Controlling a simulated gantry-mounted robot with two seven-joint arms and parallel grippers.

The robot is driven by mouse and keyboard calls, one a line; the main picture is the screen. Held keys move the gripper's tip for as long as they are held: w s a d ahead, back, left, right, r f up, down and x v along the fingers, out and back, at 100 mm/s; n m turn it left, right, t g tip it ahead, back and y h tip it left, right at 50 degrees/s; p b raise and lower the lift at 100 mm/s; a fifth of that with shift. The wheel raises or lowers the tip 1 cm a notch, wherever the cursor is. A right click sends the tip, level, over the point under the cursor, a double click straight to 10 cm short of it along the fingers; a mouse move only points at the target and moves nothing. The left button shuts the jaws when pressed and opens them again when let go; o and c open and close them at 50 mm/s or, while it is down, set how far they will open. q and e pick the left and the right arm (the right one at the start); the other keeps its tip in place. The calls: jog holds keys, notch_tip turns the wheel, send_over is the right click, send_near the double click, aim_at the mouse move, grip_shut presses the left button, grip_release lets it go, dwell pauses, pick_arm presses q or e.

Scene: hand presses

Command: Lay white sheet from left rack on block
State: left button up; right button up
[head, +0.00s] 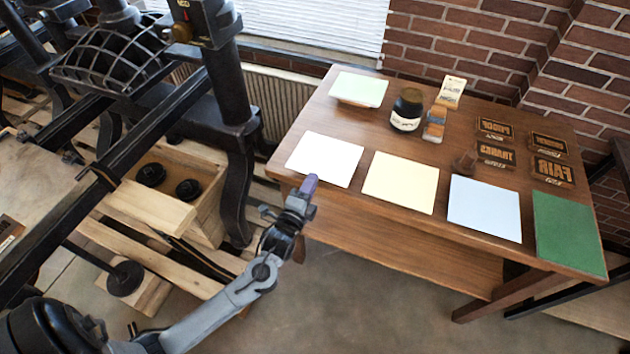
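The white sheet (323,157) lies flat at the front left of the wooden table, leftmost in the front row of sheets. My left gripper (309,186) comes from the lower left, its purple tip at the sheet's front edge. Its fingers overlap in this view, so I cannot tell whether they are open, shut or touching the sheet. A dark block (8,230) is partly visible on the press bed at the left edge. I cannot make out a rack under the sheet. My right gripper is out of view.
A cream sheet (400,182), a blue sheet (484,207) and a green sheet (568,232) continue the front row. Behind stand a dark ink jar (407,110), a pale green stack (359,89) and several lettered blocks (549,145). Black press frames (232,90) fill the left.

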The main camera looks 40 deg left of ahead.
aim_at(314, 171)
pick_arm(q)
jog(key=shift+x, duration=1.3)
jog(key=shift+c, duration=0.3)
grip_shut()
notch_tip(314, 171, up, 3)
jog(key=p, duration=0.4)
jog(key=shift+r+p, duration=0.2)
jog(key=shift+p, duration=0.1)
jog(key=shift+f, duration=0.15)
